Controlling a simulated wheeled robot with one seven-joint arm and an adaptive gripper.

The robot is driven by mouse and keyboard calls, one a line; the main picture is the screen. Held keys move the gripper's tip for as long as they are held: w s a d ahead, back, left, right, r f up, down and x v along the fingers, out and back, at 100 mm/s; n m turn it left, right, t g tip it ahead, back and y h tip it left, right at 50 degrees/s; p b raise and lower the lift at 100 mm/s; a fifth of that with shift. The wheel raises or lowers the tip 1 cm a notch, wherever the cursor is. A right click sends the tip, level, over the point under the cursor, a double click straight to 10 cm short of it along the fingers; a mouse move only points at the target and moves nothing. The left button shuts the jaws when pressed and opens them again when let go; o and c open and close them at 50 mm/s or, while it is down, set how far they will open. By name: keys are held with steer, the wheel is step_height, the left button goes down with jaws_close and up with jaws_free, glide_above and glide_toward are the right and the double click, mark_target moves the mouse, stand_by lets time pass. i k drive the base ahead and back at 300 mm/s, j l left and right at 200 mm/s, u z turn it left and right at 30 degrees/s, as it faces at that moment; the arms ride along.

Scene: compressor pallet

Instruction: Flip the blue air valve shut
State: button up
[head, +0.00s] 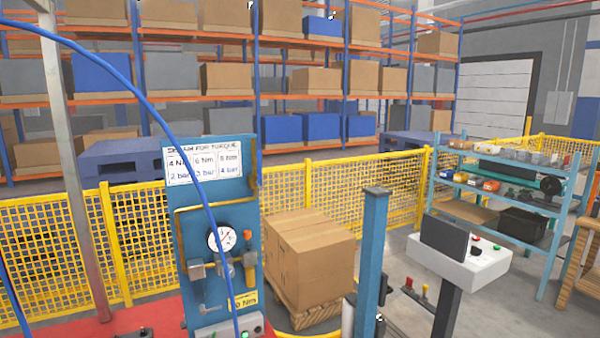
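A blue panel (216,200) stands upright at the left of centre in the head view. It carries a round white pressure gauge (221,238), a grey fitting (197,270) on the left and a brass-coloured fitting (249,268) on the right. A small grey bent part (208,300) sits below the gauge. I cannot make out a blue valve handle for certain, nor its position. A blue hose (175,130) arcs down across the panel's front. My gripper is not in view.
A blue post (372,255) stands right of the panel, before a pallet with brown boxes (311,255). A white control console (460,255) is farther right, near a shelf trolley (475,200). Yellow mesh fencing (390,185) and racks close off the back.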

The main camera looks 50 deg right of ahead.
mark_target(259, 182)
steer(key=z, duration=1.15)
